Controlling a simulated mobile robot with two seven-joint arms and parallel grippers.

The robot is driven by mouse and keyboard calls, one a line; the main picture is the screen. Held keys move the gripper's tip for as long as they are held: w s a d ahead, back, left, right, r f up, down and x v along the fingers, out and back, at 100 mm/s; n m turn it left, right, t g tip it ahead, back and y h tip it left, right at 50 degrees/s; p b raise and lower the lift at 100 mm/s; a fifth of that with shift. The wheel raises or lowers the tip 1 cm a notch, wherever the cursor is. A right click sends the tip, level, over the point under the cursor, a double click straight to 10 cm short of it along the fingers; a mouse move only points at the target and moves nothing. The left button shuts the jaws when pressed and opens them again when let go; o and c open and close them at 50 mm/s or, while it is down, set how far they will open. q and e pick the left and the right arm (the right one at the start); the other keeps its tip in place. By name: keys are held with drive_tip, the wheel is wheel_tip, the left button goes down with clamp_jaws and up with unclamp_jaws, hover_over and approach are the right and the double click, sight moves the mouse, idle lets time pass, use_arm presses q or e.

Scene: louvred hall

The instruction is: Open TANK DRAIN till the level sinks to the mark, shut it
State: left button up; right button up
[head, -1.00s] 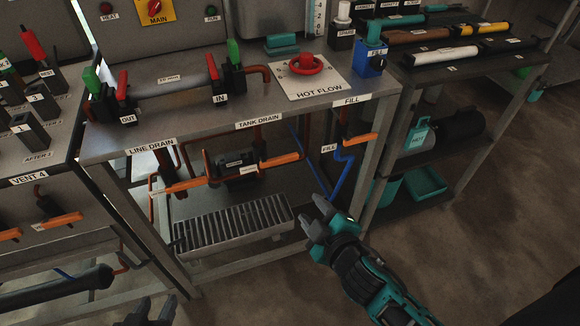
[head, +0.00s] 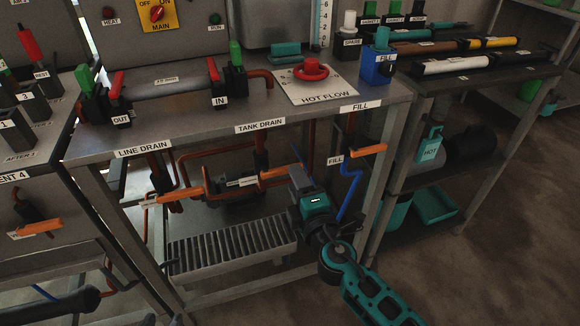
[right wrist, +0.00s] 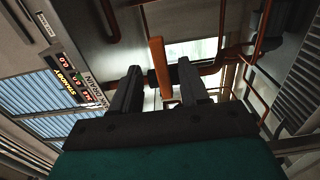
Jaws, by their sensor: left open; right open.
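The TANK DRAIN label (head: 260,126) is on the bench's front edge. Below it, the drain valve's orange lever (head: 276,173) lies roughly level across the pipe. My right gripper (head: 298,174) is at the lever's right end in the head view. In the right wrist view an orange lever (right wrist: 160,62) shows between its two open fingers (right wrist: 158,88); I cannot tell whether they touch it. The level gauge (head: 323,22) stands at the top beside the grey tank (head: 276,22); liquid level and mark are too small to read.
The LINE DRAIN lever (head: 176,195) is left of the tank drain lever, and the FILL lever (head: 368,150) is to the right with a blue pipe (head: 349,190). A slatted grate (head: 225,245) lies below. The red HOT FLOW knob (head: 311,69) is on the bench top.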

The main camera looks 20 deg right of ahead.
sight(282, 171)
drive_tip(key=shift+w, duration=2.35)
clamp_jaws()
